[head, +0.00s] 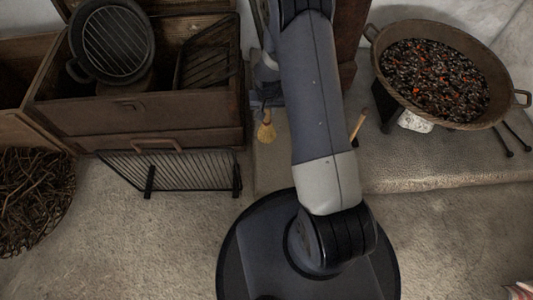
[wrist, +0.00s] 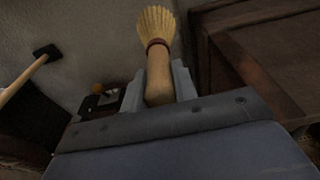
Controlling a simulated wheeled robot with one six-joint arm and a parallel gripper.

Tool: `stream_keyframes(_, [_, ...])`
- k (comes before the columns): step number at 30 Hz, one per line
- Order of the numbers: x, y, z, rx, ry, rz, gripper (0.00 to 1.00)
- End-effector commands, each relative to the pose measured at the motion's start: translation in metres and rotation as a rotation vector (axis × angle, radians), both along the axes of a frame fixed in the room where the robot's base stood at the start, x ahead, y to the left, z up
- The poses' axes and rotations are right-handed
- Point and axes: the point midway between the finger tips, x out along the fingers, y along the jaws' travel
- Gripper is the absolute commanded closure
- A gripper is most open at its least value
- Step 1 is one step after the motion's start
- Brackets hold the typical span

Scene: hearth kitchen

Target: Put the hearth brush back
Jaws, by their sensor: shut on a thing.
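The hearth brush has pale straw bristles, a dark red band and a wooden handle. In the wrist view the brush (wrist: 157,28) is held by its handle between the jaws of my gripper (wrist: 158,88), with the bristles pointing away from the gripper. In the head view the bristles (head: 266,132) show just left of my arm, below the blue-grey gripper (head: 266,98). The gripper is mostly hidden behind the arm, and the brush handle is barely visible there. I cannot make out a holder for the brush in either view.
A wooden chest (head: 140,112) with a grill pan (head: 112,40) stands left; a black grate (head: 170,172) leans before it. A basket of twigs (head: 35,195) is far left. A pan of embers (head: 432,80) sits on the stone ledge (head: 440,172). A wooden-handled tool (wrist: 28,75) is near.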

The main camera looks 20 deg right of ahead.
Motion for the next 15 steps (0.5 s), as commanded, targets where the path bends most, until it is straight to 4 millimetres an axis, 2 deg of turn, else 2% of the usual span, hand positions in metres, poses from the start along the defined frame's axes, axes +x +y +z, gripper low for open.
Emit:
stream_keyframes(1, [0.002, 0.0, -0.008, 0.0, -0.002, -0.002, 0.95])
stream_keyframes(8, [0.004, 0.0, -0.019, -0.001, 0.001, -0.008, 0.95])
stream_keyframes(15, [0.003, 0.0, -0.063, 0.0, 0.002, -0.009, 0.95])
